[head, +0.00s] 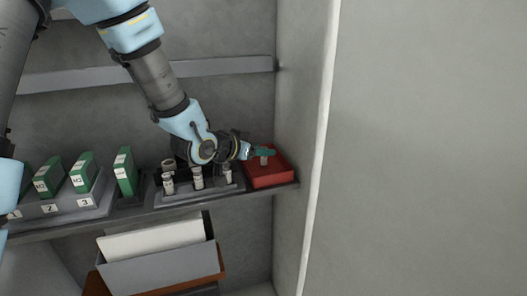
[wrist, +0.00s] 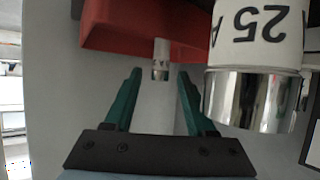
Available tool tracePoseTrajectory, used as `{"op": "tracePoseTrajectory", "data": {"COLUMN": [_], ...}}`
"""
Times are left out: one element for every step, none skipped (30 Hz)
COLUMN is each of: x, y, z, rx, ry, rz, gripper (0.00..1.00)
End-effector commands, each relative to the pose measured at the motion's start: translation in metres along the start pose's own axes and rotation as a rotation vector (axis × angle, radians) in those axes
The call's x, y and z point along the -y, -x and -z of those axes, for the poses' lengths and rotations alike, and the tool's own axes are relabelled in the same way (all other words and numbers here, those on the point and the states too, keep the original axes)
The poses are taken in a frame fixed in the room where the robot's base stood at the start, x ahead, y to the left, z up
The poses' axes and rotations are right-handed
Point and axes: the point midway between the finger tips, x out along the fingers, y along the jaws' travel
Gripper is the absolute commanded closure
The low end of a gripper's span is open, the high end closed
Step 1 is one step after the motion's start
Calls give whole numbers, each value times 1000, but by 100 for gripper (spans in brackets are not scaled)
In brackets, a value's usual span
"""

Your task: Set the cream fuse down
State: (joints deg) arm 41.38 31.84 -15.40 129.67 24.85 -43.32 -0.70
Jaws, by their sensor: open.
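A small cream fuse (wrist: 161,50) with a shiny metal end shows in the wrist view between and just beyond my fingertips, with no clear contact with either. In the head view the fuse (head: 264,160) is small and pale, at the red tray (head: 270,179). The red tray also shows in the wrist view (wrist: 110,25), behind the fuse. My gripper (head: 264,152) is at the tray, its green fingers spread apart in the wrist view (wrist: 159,76). Whether the fuse's far end rests on the tray floor is hidden.
A grey holder (head: 205,193) with several cream fuses stands left of the tray. A large fuse marked 25 (wrist: 258,70) is close beside my right finger in the wrist view. Green numbered modules (head: 82,172) stand farther left. The cabinet side wall (head: 300,110) is close right.

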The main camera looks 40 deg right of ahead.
Motion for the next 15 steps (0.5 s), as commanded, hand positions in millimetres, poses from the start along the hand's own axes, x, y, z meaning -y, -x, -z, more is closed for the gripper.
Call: {"op": "tracePoseTrajectory", "data": {"x": [1,1,1,2,1,1,2,2,1,1,1,1,1,1,1], "y": [10,17,25,32,38,47,53,59,66,71,76,82,85,89,93], "z": [-2,-1,-1,-1,-2,-1,-1,0,-1,-1,-1,0,0,0,0], "rx": [-1,-2,-2,-3,-1,-2,-2,-2,-2,-1,-1,-1,-1,-2,-1], "ry": [-1,-2,-2,-2,-1,-3,-2,-2,-3,-2,-2,-2,-2,-2,-1], "rz": [4,4,3,5,4,4,5,5,4,4,4,3,3,3,2], "gripper": [44,44,44,44,44,44,44,44,44,44,44,44,44,44,44]}}
